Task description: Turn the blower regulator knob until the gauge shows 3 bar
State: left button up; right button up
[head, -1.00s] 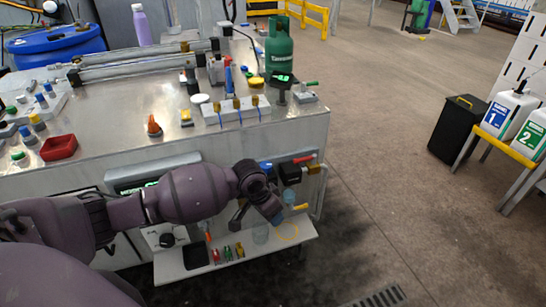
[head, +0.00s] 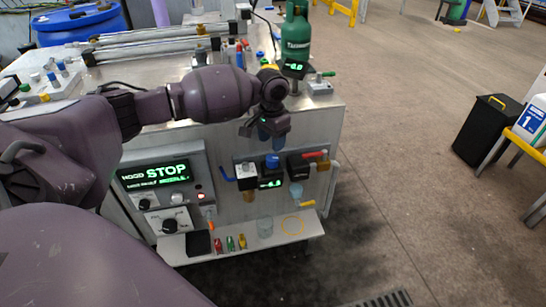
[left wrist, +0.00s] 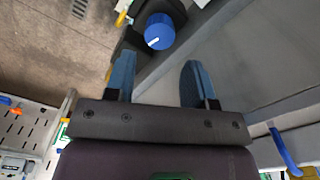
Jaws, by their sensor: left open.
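The blue regulator knob (head: 272,161) tops a dark unit on the front of the metal bench. A small green digital gauge (head: 270,184) is lit just below it; its digits are too small to read surely. My left gripper (head: 266,134) is above the knob, pointing down, apart from it. In the left wrist view the knob (left wrist: 160,31) with a white pointer mark lies beyond the fingertips, roughly in line with the gap. The left gripper (left wrist: 157,66) is open and empty there. My right gripper is not in view.
A red-handled valve (head: 315,154) sits right of the regulator. A hood panel (head: 160,180) reading STOP is to its left. A small shelf (head: 270,238) with a clear jar (head: 265,227) is below. A green gas bottle (head: 295,38) stands on the bench. Floor to the right is mostly open.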

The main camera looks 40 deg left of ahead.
aim_at(272, 158)
pick_arm(q)
notch_tip(272, 158, down, 7)
jog(key=shift+r+b, duration=0.2)
jog(key=shift+b, duration=0.35)
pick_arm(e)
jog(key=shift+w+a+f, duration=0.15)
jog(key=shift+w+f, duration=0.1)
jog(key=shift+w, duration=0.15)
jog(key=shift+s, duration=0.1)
